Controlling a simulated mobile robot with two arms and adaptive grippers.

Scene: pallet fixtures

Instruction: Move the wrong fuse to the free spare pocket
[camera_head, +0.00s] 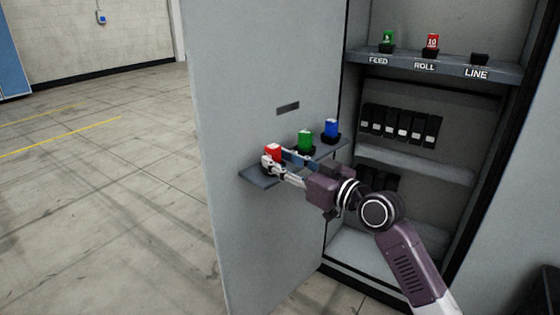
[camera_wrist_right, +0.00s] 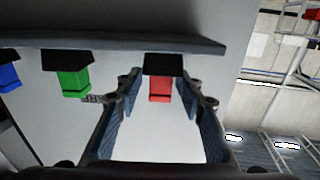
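On the ledge of the open door, a red fuse (camera_head: 273,148) stands at the left end, a green fuse (camera_head: 305,140) in the middle and a blue fuse (camera_head: 331,127) at the right, all in black pockets. My right gripper (camera_head: 270,164) is open at the red fuse. In the right wrist view, which shows the scene upside down, the red fuse (camera_wrist_right: 160,89) lies between the fingers (camera_wrist_right: 167,92), with gaps at both sides. In the cabinet, the FEED pocket holds a green fuse (camera_head: 389,37), ROLL a red fuse (camera_head: 432,41) marked 10; LINE's black pocket (camera_head: 480,59) looks empty. My left gripper is out of view.
The door ledge (camera_head: 258,178) is narrow and backed by the grey door (camera_head: 235,90). My right arm crosses in front of the cabinet. Black breaker modules (camera_head: 400,126) sit below the labelled shelf (camera_head: 450,72). Open floor lies to the left.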

